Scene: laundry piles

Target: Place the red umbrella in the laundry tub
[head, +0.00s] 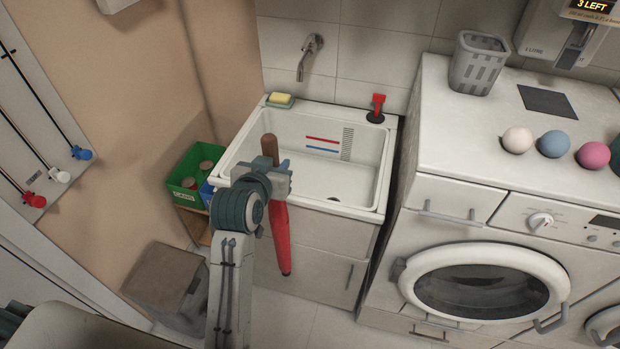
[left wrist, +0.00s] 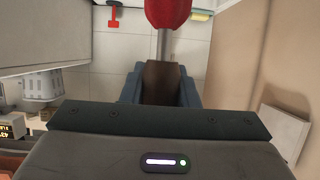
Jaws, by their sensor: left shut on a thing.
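The red umbrella (head: 281,242) is held by my left gripper (head: 276,177). Its brown handle (head: 269,148) sticks up above the jaws and its red folded canopy hangs down, slightly tilted. In the left wrist view the brown grip (left wrist: 163,80) sits between the jaws (left wrist: 160,90), with a metal shaft and red canopy (left wrist: 168,12) beyond. The white laundry tub (head: 345,209) stands against the tiled wall. In the head view the umbrella overlaps the tub's front rim and the cabinet below. The tub floor shows empty where visible. My right gripper is not in view.
A yellow soap (head: 280,98) and red-handled plunger (head: 377,108) stand on the tub's back rim, below a wall tap (head: 310,52). A washing machine (head: 470,150) is right; a green crate (head: 185,178) and grey bin (head: 165,280) are left.

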